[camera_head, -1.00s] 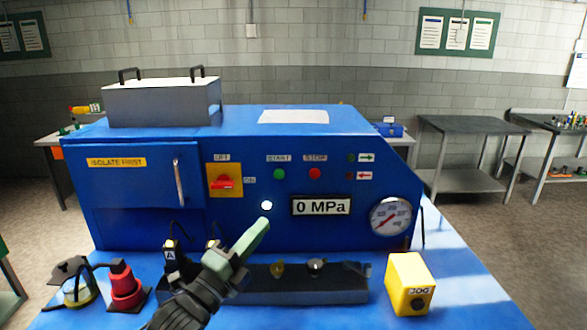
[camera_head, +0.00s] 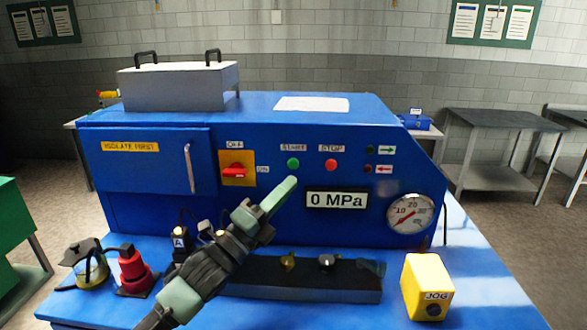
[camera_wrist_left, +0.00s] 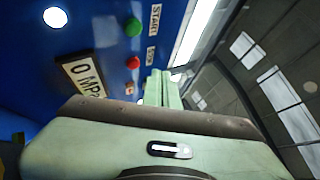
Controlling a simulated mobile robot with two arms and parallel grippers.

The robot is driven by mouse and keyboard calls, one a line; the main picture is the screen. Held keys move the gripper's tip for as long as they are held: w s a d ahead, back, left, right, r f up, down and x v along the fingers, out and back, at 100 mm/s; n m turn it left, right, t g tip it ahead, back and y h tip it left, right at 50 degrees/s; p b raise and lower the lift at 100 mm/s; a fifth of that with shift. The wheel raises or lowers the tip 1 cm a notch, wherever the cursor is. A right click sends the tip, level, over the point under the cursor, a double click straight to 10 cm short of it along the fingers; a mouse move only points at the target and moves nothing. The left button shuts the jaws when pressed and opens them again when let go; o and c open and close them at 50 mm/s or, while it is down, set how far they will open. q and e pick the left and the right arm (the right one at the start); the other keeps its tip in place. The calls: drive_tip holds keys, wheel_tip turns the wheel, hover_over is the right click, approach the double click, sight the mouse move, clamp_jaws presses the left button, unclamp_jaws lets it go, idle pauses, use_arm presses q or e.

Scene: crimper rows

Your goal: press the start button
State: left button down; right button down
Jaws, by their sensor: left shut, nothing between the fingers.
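The green start button (camera_head: 293,163) sits under the START label on the blue machine's front panel, left of the red stop button (camera_head: 331,165). The start button also shows in the left wrist view (camera_wrist_left: 133,27). My left gripper (camera_head: 290,183) is shut and empty, with its pale green fingertips just below the start button in the head view. A strip of blue panel shows between tips and button there; I cannot tell the gap in depth. In the left wrist view the shut fingers (camera_wrist_left: 161,88) point toward the panel. My right gripper is not in view.
The display (camera_head: 337,200) reads 0 MPa, with a round gauge (camera_head: 410,214) to its right. A red rotary switch (camera_head: 236,172) is left of the buttons. A yellow JOG box (camera_head: 427,287) and a red-topped lamp-like item (camera_head: 133,270) stand on the blue front ledge.

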sight(293, 164)
use_arm(q)
drive_tip(key=w+b, duration=0.2)
drive_tip(key=w, duration=0.4)
drive_tip(key=shift+b, duration=0.3)
idle(1.0)
drive_tip(key=shift+w, duration=0.1)
idle(0.7)
drive_tip(key=shift+w+d+b, duration=0.1)
drive_tip(key=shift+w+b, duration=0.2)
drive_tip(key=shift+b, duration=0.05)
drive_tip(key=shift+w+b, duration=0.4)
drive_tip(key=shift+w, duration=0.1)
idle(0.6)
drive_tip(key=shift+s, duration=0.9)
